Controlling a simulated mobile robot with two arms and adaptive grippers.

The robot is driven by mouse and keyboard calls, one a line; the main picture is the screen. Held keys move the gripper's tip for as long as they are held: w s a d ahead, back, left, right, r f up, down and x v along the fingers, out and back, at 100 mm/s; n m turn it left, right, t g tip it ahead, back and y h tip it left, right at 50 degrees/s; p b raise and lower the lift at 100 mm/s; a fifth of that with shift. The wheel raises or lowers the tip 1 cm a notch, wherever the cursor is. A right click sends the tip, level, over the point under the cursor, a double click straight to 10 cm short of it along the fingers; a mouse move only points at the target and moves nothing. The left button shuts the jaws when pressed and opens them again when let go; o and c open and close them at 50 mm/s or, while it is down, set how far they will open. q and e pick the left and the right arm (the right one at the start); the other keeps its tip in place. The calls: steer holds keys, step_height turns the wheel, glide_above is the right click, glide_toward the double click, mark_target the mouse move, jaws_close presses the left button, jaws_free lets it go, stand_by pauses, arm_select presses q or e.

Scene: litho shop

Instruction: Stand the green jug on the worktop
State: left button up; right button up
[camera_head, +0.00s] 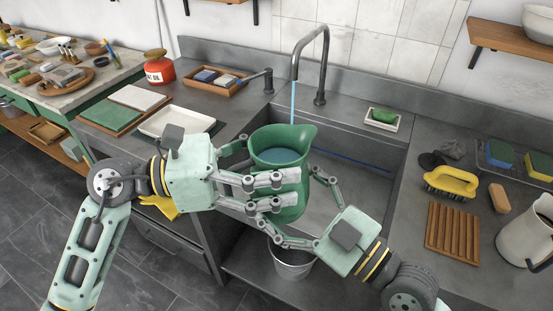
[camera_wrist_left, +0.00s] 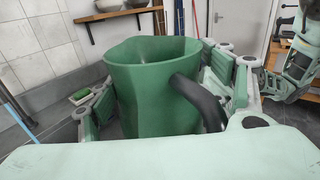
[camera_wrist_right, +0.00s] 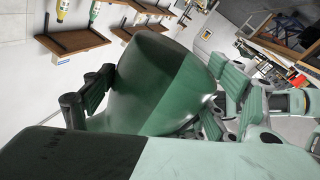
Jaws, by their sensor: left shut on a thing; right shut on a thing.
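The green jug (camera_head: 278,143) is held between my two grippers over the front of the sink, near the running tap. Bluish water shows inside it. My left gripper (camera_head: 290,188) is shut on the jug from the left; the left wrist view shows the jug (camera_wrist_left: 150,95) between its fingers, with the dark handle (camera_wrist_left: 205,100) toward the camera. My right gripper (camera_head: 300,212) is shut on the jug from the lower right; the jug (camera_wrist_right: 160,85) fills the right wrist view, strongly tilted there. The grey worktop (camera_head: 415,150) lies on both sides of the sink.
The tap (camera_head: 322,65) runs a blue stream. Right worktop holds a yellow brush (camera_head: 451,183), wooden rack (camera_head: 453,232) and white pitcher (camera_head: 525,235). Left worktop holds a white tray (camera_head: 178,122), green board (camera_head: 108,115) and red can (camera_head: 159,70). A metal bucket (camera_head: 292,266) stands below.

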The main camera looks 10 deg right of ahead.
arm_select(q)
steer(key=shift+w+a, duration=0.1)
steer(key=shift+w, duration=0.15)
steer(key=c, duration=0.9)
arm_select(e)
steer(key=shift+s+a+r, duration=0.1)
steer(key=shift+s+a, duration=0.15)
arm_select(q)
steer(key=shift+r, duration=0.15)
steer(key=shift+c, duration=1)
arm_select(e)
steer(key=o, duration=1.7)
steer(key=shift+c, duration=0.2)
steer(key=shift+w+d, duration=0.1)
arm_select(q)
steer(key=shift+s, duration=0.1)
arm_select(e)
steer(key=shift+d, duration=0.1)
steer(key=shift+d+f+m+t+h, duration=0.3)
steer(key=shift+d+f+h, duration=0.15)
steer(key=shift+f, duration=0.1)
steer(key=s+d+f+m+t+h, duration=0.4)
steer(key=d+f+m+h, duration=0.3)
steer(key=d+h, duration=0.4)
steer(key=shift+d+f, duration=0.4)
steer(key=shift+f, duration=0.25)
